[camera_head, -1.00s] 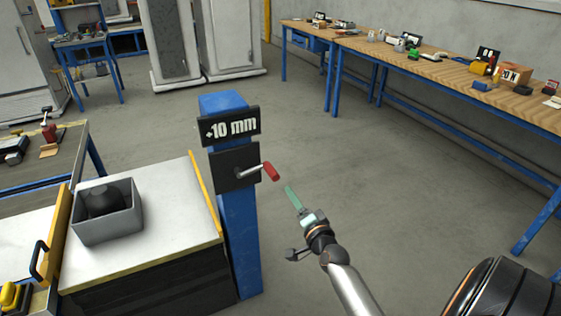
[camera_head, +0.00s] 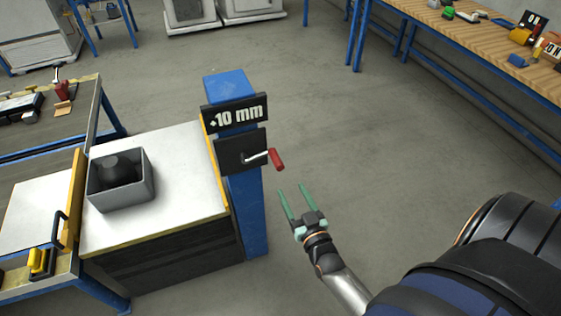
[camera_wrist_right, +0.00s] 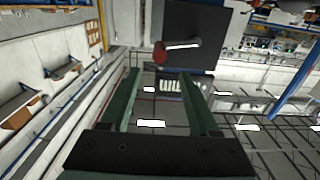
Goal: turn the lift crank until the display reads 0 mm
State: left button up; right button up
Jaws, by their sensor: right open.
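The lift crank (camera_head: 262,157) has a metal arm and a red handle (camera_head: 277,159) sticking out to the right from a black plate (camera_head: 230,154) on a blue post (camera_head: 250,215). The display (camera_head: 234,113) above it reads +10 mm. My right gripper (camera_head: 289,194) is open and empty, a little below and to the right of the red handle, not touching it. In the right wrist view the red handle (camera_wrist_right: 160,53) shows beyond the two green fingers (camera_wrist_right: 160,92), apart from them. My left gripper is not in view.
A white-topped bench (camera_head: 190,165) with a grey box (camera_head: 121,196) holding a dark object stands left of the post. A wooden workbench (camera_head: 480,45) with several items is at the upper right. The floor right of the post is clear.

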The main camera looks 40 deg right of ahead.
aim_at(279, 166)
jog(key=b+x, duration=0.2)
jog(key=x, duration=0.3)
jog(key=b+x, duration=0.2)
jog(key=x, duration=0.2)
jog(key=shift+w+d+f, duration=0.15)
jog(key=shift+w+f, duration=0.05)
jog(key=shift+w, duration=0.15)
jog(key=shift+w+d+r+b, duration=0.1)
jog(key=shift+w+b, duration=0.1)
jog(key=shift+w, duration=0.15)
jog(key=shift+w+d+r+b, duration=0.1)
jog(key=shift+w+b, duration=0.05)
jog(key=shift+w, duration=0.15)
jog(key=shift+c, duration=0.4)
grip_shut()
